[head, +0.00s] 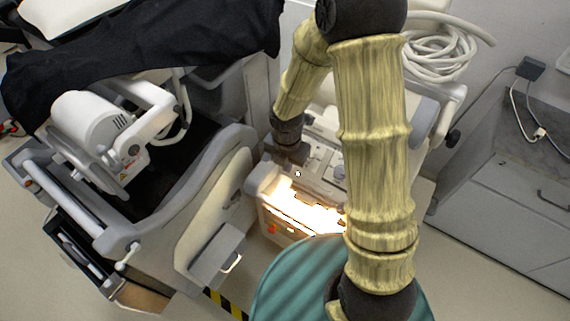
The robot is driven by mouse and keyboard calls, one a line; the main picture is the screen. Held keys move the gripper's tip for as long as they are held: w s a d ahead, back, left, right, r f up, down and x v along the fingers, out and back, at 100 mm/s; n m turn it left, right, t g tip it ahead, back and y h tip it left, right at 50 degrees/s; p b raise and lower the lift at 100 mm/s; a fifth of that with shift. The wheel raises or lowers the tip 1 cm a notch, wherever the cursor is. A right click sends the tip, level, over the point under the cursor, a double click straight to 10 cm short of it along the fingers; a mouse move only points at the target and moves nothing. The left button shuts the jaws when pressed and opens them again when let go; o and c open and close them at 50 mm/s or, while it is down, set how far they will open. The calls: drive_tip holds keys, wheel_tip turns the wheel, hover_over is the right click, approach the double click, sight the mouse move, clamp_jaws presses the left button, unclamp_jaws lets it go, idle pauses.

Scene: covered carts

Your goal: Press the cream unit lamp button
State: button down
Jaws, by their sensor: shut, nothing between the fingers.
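A cream unit (264,180) stands in the middle of the head view, partly behind my arm. Its front edge and top are lit by a very bright white glow (312,209). A small red spot (272,229) shows low on its front face. A small round white spot (297,173) shows on the upper side near my gripper. I cannot tell which of these, if either, is the lamp button. My gripper (298,157) is shut and empty, pointing down over the unit's top. Its fingertips are small and dark, and I cannot tell whether they touch the unit.
A white and grey cart (215,185) with a black cover (150,45) stands close on the left, carrying a white device (92,125). A coiled pale hose (440,50) lies at the upper right. Grey cabinets (500,205) line the right. Some floor shows at lower right.

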drive_tip(key=shift+d+f, duration=0.2)
drive_tip(key=shift+d, duration=0.05)
drive_tip(key=shift+a+r+p, duration=0.25)
drive_tip(key=shift+r+p, duration=0.1)
drive_tip(key=shift+r, duration=0.05)
wheel_tip(320, 180, up, 12)
drive_tip(key=s+a+p, duration=0.1)
drive_tip(key=s, duration=0.1)
drive_tip(key=shift+s+a+r+p, duration=0.15)
drive_tip(key=shift+a+p, duration=0.2)
drive_tip(key=shift+a, duration=0.05)
drive_tip(key=shift+s, duration=0.2)
